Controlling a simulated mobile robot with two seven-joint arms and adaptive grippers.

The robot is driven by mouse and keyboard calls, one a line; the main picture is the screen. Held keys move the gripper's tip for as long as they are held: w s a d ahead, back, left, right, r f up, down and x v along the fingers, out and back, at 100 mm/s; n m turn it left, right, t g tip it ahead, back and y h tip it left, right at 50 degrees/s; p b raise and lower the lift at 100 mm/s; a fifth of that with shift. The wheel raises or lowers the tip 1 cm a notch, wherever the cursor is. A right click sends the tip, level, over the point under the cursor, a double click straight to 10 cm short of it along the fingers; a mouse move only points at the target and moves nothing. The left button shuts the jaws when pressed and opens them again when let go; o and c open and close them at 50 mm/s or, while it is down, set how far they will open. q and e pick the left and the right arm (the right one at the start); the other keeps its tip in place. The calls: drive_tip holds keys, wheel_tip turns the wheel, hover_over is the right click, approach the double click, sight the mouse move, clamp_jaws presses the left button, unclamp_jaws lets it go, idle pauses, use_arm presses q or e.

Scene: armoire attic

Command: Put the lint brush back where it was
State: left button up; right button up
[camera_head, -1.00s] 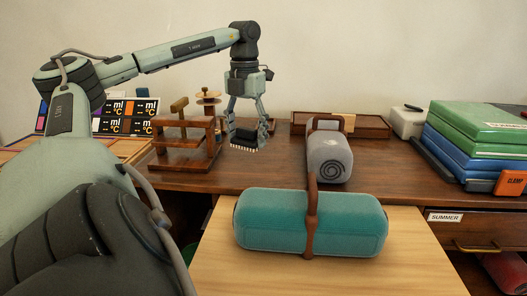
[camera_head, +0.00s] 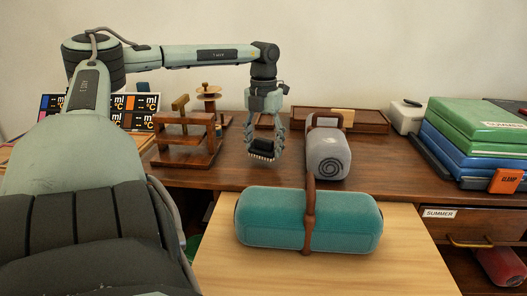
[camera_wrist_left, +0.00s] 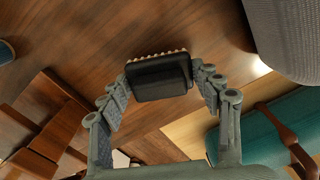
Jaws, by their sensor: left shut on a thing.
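The lint brush (camera_head: 262,149) is a small black block with a row of pale bristles along its lower edge. My left gripper (camera_head: 264,140) is shut on it and holds it over the dark wooden desk top, between the wooden rack and the grey roll. In the left wrist view the brush (camera_wrist_left: 158,77) sits between the two fingers of the left gripper (camera_wrist_left: 162,92), its bristles pointing away from the palm. Whether it touches the desk is hard to tell. My right gripper is not in view.
A grey roll (camera_head: 328,158) stands close right of the brush. A teal strapped roll (camera_head: 265,220) lies on the pale board in front. A wooden rack (camera_head: 182,156) is to the left, a wooden tray (camera_head: 368,123) behind. Stacked cases (camera_head: 470,145) stand right.

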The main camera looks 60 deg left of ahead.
use_arm(q)
drive_tip(key=shift+f, duration=1.05)
drive_tip(key=shift+f, duration=0.15)
drive_tip(key=o, duration=1.2)
drive_tip(key=shift+o, duration=0.2)
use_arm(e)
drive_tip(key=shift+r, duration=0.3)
